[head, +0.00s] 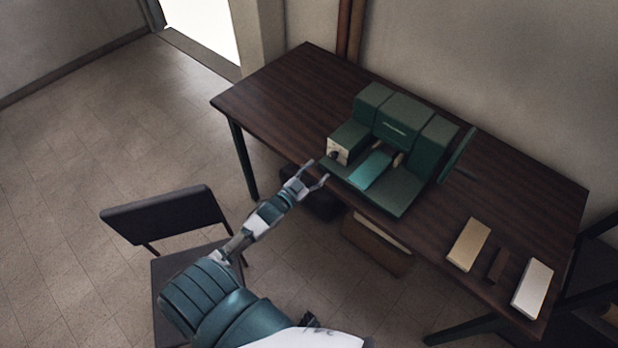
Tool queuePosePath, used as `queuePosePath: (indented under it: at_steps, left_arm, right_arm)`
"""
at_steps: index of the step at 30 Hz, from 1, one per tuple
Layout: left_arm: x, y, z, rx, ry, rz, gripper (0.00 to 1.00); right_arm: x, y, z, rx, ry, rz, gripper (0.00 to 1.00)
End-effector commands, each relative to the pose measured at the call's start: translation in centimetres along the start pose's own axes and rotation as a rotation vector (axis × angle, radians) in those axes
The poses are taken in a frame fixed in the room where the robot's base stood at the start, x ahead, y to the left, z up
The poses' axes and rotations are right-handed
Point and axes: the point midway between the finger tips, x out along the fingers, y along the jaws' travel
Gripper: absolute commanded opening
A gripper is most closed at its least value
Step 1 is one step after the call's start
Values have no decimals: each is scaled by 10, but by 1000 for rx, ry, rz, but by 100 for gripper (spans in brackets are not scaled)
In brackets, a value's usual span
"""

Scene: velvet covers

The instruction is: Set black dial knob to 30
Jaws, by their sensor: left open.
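The black dial knob (333,155) is a small dark spot on the pale front panel (338,150) of a green machine (405,120) on the table. The number it points to is too small to read. My left gripper (317,179) is open and empty, in front of the machine near the table's front edge. Its fingertips appear just below the knob in the picture, apart from it. My right gripper does not show.
The dark wooden table (290,85) has free room at its left end. A tan block (468,245), a brown block (498,265) and a white block (532,288) lie at the right. A black chair (165,215) stands left of my arm.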

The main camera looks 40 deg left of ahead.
Motion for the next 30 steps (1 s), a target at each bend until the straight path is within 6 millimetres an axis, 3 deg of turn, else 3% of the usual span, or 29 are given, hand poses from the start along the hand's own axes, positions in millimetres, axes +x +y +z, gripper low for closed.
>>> queuePosePath:
  at_steps: [3, 9, 26, 28, 30]
  left_arm:
    - [-22, 0, 1, 0, -3, 1, 58]
    - [-40, 0, 0, -1, -1, 0, 58]
    - [-41, 0, 1, -1, -2, 0, 58]
    - [-42, 1, 9, -4, -18, -2, 58]
    - [-43, 3, 31, -12, -61, -7, 58]
  right_arm:
    - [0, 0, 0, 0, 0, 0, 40]
    - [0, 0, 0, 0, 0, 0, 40]
    - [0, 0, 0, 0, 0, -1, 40]
    - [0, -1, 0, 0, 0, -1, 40]
    - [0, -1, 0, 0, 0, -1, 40]
